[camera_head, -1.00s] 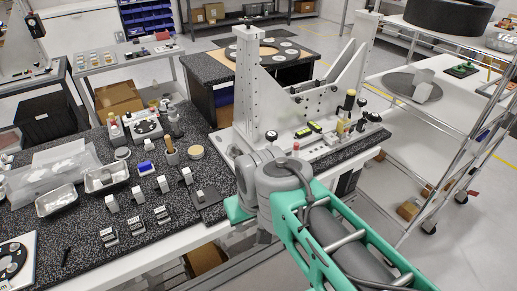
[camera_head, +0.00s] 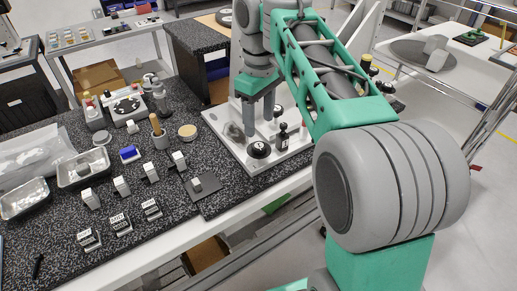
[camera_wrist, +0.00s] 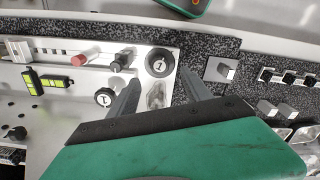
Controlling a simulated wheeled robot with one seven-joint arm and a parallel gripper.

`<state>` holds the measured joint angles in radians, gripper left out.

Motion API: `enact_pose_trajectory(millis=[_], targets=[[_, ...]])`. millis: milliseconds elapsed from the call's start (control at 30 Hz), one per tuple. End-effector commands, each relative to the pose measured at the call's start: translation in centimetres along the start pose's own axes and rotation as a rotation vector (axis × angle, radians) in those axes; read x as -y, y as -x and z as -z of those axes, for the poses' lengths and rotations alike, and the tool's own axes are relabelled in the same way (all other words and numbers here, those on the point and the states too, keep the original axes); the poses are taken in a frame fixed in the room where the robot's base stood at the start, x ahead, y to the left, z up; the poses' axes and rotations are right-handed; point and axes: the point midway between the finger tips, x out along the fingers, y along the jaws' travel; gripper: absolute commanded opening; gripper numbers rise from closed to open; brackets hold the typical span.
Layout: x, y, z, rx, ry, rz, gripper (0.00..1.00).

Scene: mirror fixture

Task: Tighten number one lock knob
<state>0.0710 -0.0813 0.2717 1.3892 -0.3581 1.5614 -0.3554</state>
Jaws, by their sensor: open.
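The fixture's base plate (camera_head: 222,125) lies on the speckled worktop. A round black knob with a white mark that looks like a 1 (camera_head: 259,150) sits at the plate's near corner; it also shows in the wrist view (camera_wrist: 159,62). My gripper (camera_head: 258,127) points down over this corner, fingers apart and empty. In the wrist view my gripper (camera_wrist: 160,78) has its fingertips on either side of the space just below that knob; I cannot tell whether they touch anything. A second marked black knob (camera_wrist: 104,97) is left of the left finger. My arm hides much of the fixture.
Small grey blocks (camera_head: 122,187), metal trays (camera_head: 82,170) and a cup with a wooden-handled tool (camera_head: 158,135) stand left of the fixture. A dark flat pad with a block (camera_head: 203,186) lies near the plate's front edge. A red knob (camera_wrist: 78,60) and green-yellow levels (camera_wrist: 55,83) are on the plate.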

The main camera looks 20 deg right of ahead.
Motion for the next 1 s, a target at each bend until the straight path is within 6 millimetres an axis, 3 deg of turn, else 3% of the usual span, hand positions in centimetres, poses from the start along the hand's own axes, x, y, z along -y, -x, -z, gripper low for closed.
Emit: enact_pose_trajectory(millis=[333,467,800,1000], targets=[[-0.1,-5.8,0.2,0.004,0.015,-0.002,0.57],[0.0,-7.3,0.2,0.002,0.015,-0.003,0.57],[0.0,-7.5,0.2,0.002,0.014,-0.003,0.56],[0.0,-7.5,0.2,0.002,0.013,-0.003,0.4]])
